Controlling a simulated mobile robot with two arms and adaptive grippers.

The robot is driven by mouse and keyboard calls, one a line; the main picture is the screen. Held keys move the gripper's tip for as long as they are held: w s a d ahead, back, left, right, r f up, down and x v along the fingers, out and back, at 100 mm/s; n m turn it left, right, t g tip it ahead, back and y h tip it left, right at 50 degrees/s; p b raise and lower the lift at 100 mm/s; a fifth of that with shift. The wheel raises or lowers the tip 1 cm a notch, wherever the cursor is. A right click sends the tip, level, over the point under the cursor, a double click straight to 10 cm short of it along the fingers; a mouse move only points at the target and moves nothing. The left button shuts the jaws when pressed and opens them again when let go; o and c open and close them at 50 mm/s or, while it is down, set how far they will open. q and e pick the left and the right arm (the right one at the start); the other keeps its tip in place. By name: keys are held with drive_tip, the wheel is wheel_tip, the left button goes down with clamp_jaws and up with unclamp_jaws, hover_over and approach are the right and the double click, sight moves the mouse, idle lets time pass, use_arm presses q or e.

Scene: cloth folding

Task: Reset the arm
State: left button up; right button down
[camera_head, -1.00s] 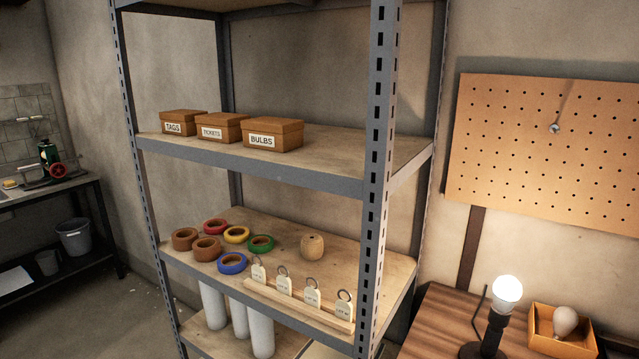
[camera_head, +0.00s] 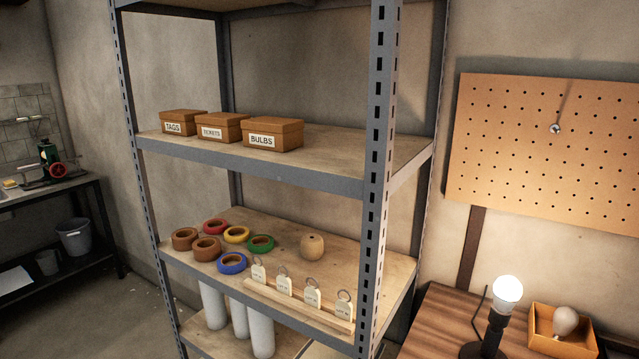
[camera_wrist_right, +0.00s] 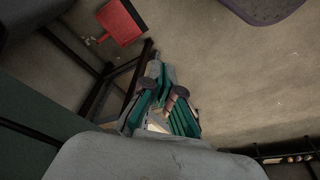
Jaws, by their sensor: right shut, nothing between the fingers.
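My right gripper (camera_wrist_right: 164,90) shows in the right wrist view, with grey and teal fingers and dark joints. It is shut with nothing between its fingers, and it hangs over bare floor. A large grey rounded surface fills the bottom of that view. Neither gripper shows in the head view, and my left gripper is in no view.
A metal shelf (camera_head: 376,150) holds boxes, tape rolls and tags. A wooden table (camera_head: 440,315) with a lit bulb (camera_head: 508,290) stands right. In the wrist view, a red dustpan-like object (camera_wrist_right: 120,22) lies upper left, beside a dark frame (camera_wrist_right: 105,75).

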drive_tip(key=s+f+g, duration=0.1)
drive_tip(key=s+f, duration=0.2)
drive_tip(key=f, duration=0.4)
drive_tip(key=s+f, duration=0.3)
drive_tip(key=f, duration=0.5)
drive_tip(key=s+d+f, duration=0.3)
drive_tip(key=s+f, duration=0.7)
drive_tip(key=s, duration=0.3)
drive_tip(key=shift+d+f+g, duration=0.15)
drive_tip(key=shift+f+g, duration=0.1)
drive_tip(key=shift+g, duration=0.15)
drive_tip(key=shift+s, duration=0.1)
